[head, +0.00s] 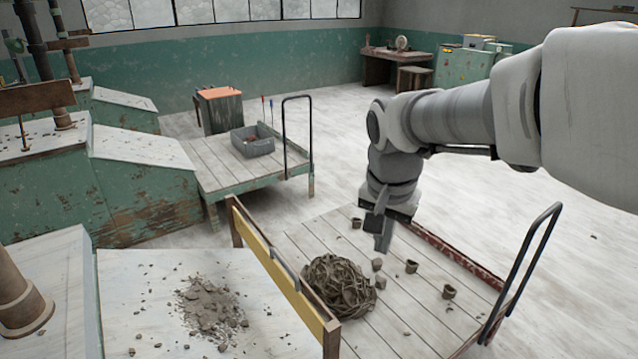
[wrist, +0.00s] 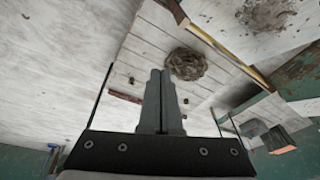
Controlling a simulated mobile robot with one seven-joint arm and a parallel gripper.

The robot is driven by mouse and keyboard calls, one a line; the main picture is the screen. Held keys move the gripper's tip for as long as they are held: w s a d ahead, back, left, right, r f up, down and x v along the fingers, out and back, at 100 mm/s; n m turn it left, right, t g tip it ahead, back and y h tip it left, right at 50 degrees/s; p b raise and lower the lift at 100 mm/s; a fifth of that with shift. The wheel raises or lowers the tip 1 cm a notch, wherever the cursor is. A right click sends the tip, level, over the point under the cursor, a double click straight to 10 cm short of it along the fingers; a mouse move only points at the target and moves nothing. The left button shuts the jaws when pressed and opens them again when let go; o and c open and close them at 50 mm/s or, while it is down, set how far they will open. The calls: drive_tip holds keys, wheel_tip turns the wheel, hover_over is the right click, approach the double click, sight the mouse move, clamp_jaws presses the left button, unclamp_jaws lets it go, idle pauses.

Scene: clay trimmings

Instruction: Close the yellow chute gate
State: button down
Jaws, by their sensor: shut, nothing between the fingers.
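The yellow chute gate (head: 268,262) is a long yellow board between two brown posts at the lower end of the pale chute (head: 150,275). A grey bar shows along its top edge. I cannot tell how far its lower edge is from the chute floor. In the wrist view the gate (wrist: 228,53) is a thin yellow strip at the upper right. My gripper (head: 383,243) hangs above the wooden cart, to the right of the gate and apart from it. In the wrist view its fingers (wrist: 160,74) are together with nothing between them.
Grey clay crumbs (head: 212,310) lie on the chute. A tangled heap of clay trimmings (head: 338,286) and several small pots sit on the cart (head: 395,325), which has a black handle (head: 525,265). Another cart (head: 225,168) holds a grey bin (head: 252,140). Floor at right is clear.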

drive_tip(key=w+a+f+m+h+b, duration=0.2)
drive_tip(key=w+a+f, duration=0.2)
drive_tip(key=w+f, duration=0.15)
drive_tip(key=w+a+f+m+h+b, duration=0.1)
drive_tip(key=w+a+f+b, duration=0.2)
drive_tip(key=w+a+f, duration=0.3)
drive_tip(key=m+t+h+b, duration=0.2)
drive_tip(key=t+h+b, duration=0.1)
drive_tip(key=h+b, duration=0.1)
approach(307, 288)
drive_tip(key=b+x, duration=0.2)
drive_tip(key=x, duration=0.4)
drive_tip(key=shift+w+f+b, duration=0.15)
drive_tip(key=shift+w+b, duration=0.05)
drive_tip(key=shift+b, duration=0.2)
drive_tip(key=shift+s+a+f+b, duration=0.15)
drive_tip(key=shift+f+b, duration=0.3)
drive_tip(key=shift+f, duration=1.3)
wheel_tip(307, 288, down, 12)
drive_tip(key=b, duration=0.7)
drive_tip(key=shift+b, duration=0.4)
drive_tip(key=shift+f, duration=0.1)
